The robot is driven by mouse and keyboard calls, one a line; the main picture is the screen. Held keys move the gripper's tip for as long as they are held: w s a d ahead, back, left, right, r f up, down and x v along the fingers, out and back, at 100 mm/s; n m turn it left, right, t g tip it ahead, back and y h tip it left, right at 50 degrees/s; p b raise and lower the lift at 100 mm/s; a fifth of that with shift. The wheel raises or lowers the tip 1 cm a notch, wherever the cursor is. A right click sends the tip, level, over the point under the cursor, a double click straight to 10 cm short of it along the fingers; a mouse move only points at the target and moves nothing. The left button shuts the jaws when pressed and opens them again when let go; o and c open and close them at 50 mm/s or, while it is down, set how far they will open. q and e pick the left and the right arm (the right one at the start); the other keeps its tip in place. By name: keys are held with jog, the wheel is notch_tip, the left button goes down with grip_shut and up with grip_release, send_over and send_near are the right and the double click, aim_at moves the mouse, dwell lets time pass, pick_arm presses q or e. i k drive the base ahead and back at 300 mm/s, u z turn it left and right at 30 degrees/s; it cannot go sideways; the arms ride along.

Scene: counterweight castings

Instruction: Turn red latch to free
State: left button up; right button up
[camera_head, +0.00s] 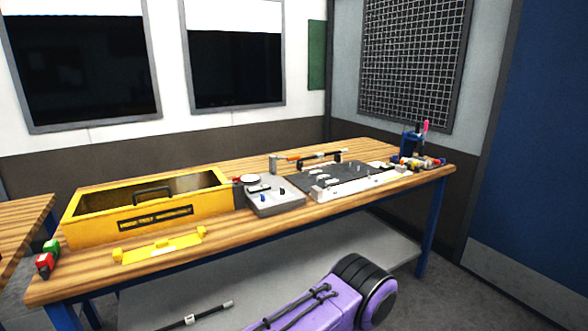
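I cannot single out a red latch for sure at this size. A small orange-red bar (291,157) reaches from a grey post (273,164) at the back of the bench toward a black handle-like part (325,156). A dark plate fixture (335,178) with a white front edge lies in front of these. A small dark red part (237,180) sits between the yellow box and the grey tray. A purple arm part of mine with black ribbed rings is at the bottom, below the bench edge. Neither gripper's fingers show.
The wooden bench (225,222) bears a yellow box (150,226), a grey tray (278,206) with small parts, and a yellow bracket (160,248). A blue holder (411,142) stands right.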

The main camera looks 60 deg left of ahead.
aim_at(236, 180)
jog(key=u, duration=0.1)
jog(key=i, duration=0.95)
jog(key=u, duration=1.05)
jog(key=i, duration=0.7)
jog(key=u, duration=0.85)
